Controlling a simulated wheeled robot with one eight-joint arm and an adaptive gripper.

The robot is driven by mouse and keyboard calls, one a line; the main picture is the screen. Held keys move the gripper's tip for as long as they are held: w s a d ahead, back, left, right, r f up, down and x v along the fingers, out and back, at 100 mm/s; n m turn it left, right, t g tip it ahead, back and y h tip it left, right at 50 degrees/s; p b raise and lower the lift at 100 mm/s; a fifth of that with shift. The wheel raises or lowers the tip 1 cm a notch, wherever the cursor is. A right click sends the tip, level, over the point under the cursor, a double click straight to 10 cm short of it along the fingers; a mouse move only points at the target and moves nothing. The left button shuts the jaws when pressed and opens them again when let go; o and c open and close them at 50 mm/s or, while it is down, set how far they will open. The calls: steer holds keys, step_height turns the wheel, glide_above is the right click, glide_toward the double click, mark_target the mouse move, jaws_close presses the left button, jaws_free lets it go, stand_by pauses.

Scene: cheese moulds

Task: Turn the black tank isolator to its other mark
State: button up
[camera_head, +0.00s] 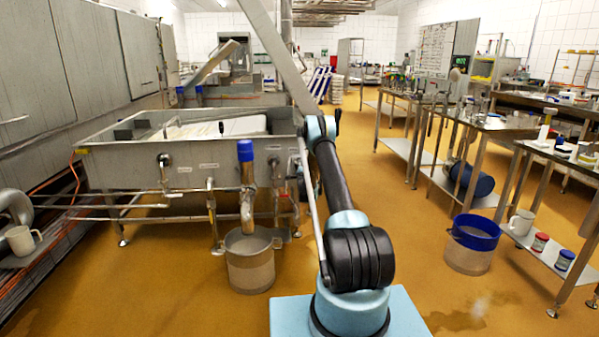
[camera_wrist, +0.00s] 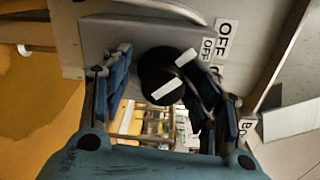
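In the wrist view, a round black knob (camera_wrist: 156,76), the isolator, sits on a grey panel (camera_wrist: 120,33). It carries white bars, one toward the upper right and one at its lower edge. OFF labels (camera_wrist: 227,37) stand to its upper right; another label beside them is partly hidden by a finger. I cannot tell which mark the knob is set to. My gripper (camera_wrist: 158,75) has its blue-padded fingers apart on either side of the knob. The right finger overlaps the knob's right edge; contact is unclear. A gap shows on the left. In the head view the gripper and knob are not visible.
In the head view, a steel vat (camera_head: 200,130) stands ahead left, with a bucket (camera_head: 250,262) under its outlet. A blue-rimmed bucket (camera_head: 473,243) stands at right, near steel tables (camera_head: 490,122). The floor (camera_head: 380,130) between vat and tables is clear.

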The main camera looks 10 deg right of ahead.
steer(key=shift+s, duration=0.1)
steer(key=s, duration=1.2)
steer(key=shift+r, duration=0.25)
steer(key=shift+r, duration=0.1)
steer(key=s+r+n+g, duration=0.2)
steer(key=s+r, duration=0.2)
steer(key=r, duration=0.4)
steer(key=s+r+n+g, duration=0.2)
steer(key=s+r+n, duration=0.15)
steer(key=r, duration=0.45)
steer(key=s+r+n+g, duration=0.2)
steer(key=s+r, duration=0.2)
steer(key=s, duration=0.6)
steer(key=s+r+n+g, duration=0.15)
steer(key=s+r, duration=0.25)
steer(key=s, duration=0.5)
steer(key=s+n+g, duration=0.4)
steer(key=s+n, duration=0.1)
steer(key=s, duration=1.9)
steer(key=s+f+n+g, duration=0.2)
steer(key=s+f+n, duration=0.1)
steer(key=s, duration=1)
steer(key=s+f+n+g, duration=0.1)
steer(key=s+f, duration=0.4)
steer(key=s, duration=0.7)
steer(key=shift+s+n+g, duration=0.35)
steer(key=shift+s+n, duration=0.05)
steer(key=shift+n, duration=0.5)
